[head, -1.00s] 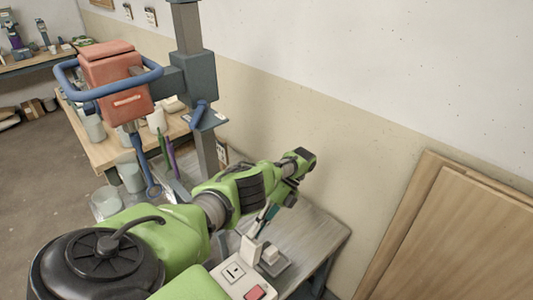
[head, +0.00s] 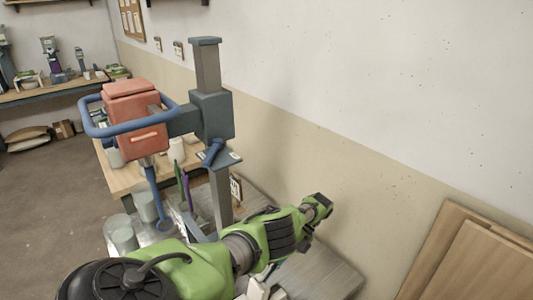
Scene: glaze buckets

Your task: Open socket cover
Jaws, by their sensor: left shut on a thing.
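My left arm, green with dark joints, comes in from the lower left and reaches over the grey bench. Its gripper (head: 265,273) is mostly hidden below the arm at the bottom of the head view. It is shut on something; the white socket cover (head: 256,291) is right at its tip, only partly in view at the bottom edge. How far the cover is tilted is hard to tell. The rest of the socket panel is cut off or hidden. My right gripper is not in view.
A tall grey stand with a red mixer head (head: 133,113) and blue loop handle rises left of the arm. Clear buckets (head: 144,203) stand below it. The wall is close behind, and wooden boards (head: 470,262) lean at the lower right.

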